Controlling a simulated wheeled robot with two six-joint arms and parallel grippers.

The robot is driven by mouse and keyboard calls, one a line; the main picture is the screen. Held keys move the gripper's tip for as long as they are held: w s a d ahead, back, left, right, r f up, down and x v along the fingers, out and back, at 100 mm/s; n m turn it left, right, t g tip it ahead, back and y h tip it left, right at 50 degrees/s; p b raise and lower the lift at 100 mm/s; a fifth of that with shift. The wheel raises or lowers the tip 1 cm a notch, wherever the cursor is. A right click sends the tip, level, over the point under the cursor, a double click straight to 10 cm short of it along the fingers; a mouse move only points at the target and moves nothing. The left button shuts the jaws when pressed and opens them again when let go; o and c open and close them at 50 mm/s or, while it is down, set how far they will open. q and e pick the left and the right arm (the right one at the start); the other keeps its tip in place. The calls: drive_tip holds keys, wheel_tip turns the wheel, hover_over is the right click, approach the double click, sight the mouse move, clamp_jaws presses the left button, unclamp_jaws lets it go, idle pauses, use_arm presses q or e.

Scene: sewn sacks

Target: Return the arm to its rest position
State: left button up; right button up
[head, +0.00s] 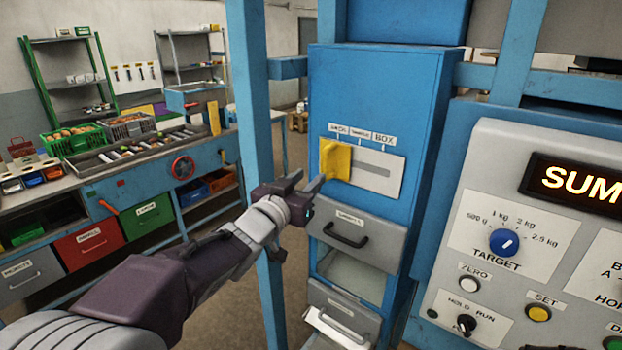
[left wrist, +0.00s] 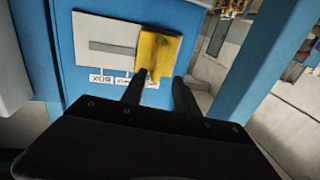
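My left gripper (head: 308,183) is in front of the blue cabinet, close to a yellow slider handle (head: 336,160). The handle sits at the left end of the slot in a white plate (head: 378,172). In the left wrist view, the two dark fingers (left wrist: 160,85) are apart with nothing between them. One fingertip overlaps the lower edge of the yellow handle (left wrist: 158,52) in that picture; I cannot tell whether it touches. The arm reaches in from the lower left. My right gripper is not in view.
Below the plate are a grey drawer (head: 355,232) and a lower drawer (head: 343,317). A blue post (head: 250,100) stands left of the cabinet, close to my arm. A control panel (head: 530,240) is at the right. A workbench (head: 110,180) with bins stands at the left.

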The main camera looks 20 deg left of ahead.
use_arm(q)
drive_tip(key=shift+w, duration=0.1)
drive_tip(key=s+d+f+n+g+y+b, duration=0.1)
drive_tip(key=s+f+g+b, duration=0.2)
drive_tip(key=f, duration=1)
drive_tip(key=s+f+n+g+y, duration=0.1)
drive_tip(key=s+f+g, duration=0.3)
drive_tip(key=f, duration=1)
drive_tip(key=s+f+g, duration=0.4)
drive_tip(key=s+f, duration=0.1)
drive_tip(key=s, duration=0.3)
drive_tip(key=s+f+g, duration=0.5)
drive_tip(key=s, duration=0.3)
drive_tip(key=shift+s+f+g+y, duration=0.3)
drive_tip(key=shift+s, duration=0.05)
